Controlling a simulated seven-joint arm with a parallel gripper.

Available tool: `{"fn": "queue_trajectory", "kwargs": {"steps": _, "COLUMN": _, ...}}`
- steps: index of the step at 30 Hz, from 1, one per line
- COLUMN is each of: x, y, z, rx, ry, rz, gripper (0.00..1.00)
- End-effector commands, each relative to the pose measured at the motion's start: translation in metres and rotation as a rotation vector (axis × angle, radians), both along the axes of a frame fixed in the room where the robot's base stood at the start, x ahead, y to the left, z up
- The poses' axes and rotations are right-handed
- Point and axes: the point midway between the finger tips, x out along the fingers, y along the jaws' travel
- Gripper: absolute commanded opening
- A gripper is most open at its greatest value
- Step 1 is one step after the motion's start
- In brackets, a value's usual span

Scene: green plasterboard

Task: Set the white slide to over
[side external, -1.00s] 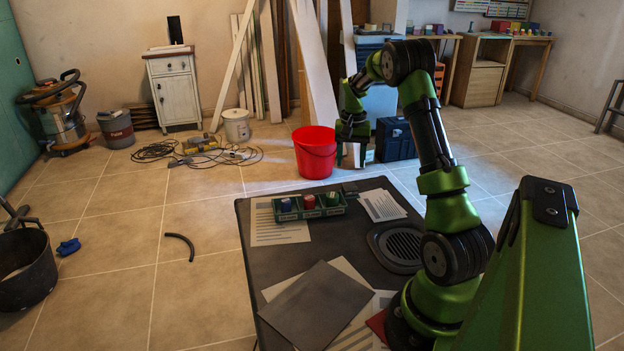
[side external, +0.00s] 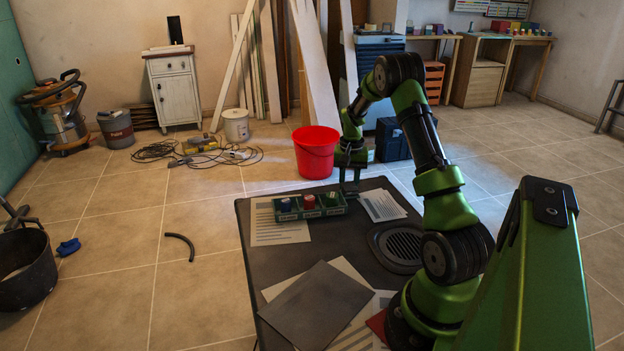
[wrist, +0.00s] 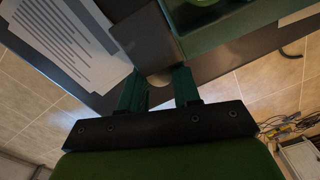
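A small grey box (wrist: 148,42) sits at the far edge of the dark table, against the end of a green tray (wrist: 215,30). A pale rounded piece (wrist: 159,79), perhaps the white slide, shows at the box's near end in the wrist view. Its setting and any markings cannot be read. My gripper (wrist: 160,90) points at this end, with its two green fingers apart on either side of the pale piece. I cannot tell whether they touch it. In the side view my gripper (side external: 350,187) is low over the grey box and partly hides it.
The green tray (side external: 310,214) holds blue, red and green round pieces. Printed sheets (side external: 382,205) lie right of the box, and a round grille (side external: 402,246) is nearer my base. A red bucket (side external: 315,152) stands on the floor beyond the table.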

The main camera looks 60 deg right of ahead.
Motion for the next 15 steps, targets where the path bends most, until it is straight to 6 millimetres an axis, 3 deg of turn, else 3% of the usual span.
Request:
{"fn": "queue_trajectory", "kwargs": {"steps": 1, "x": 0.0001, "y": -0.0001, "z": 0.0003, "rx": 0.0, "ry": 0.0, "rz": 0.0, "gripper": 0.22}}
{"fn": "queue_trajectory", "kwargs": {"steps": 6, "x": 0.0002, "y": -0.0001, "z": 0.0004, "rx": -0.001, "ry": 0.0, "rz": 0.0, "gripper": 0.0}}
{"fn": "queue_trajectory", "kwargs": {"steps": 15, "x": 0.0072, "y": 0.0053, "z": 0.0006, "rx": -0.001, "ry": 0.0, "rz": 0.002, "gripper": 0.0}}
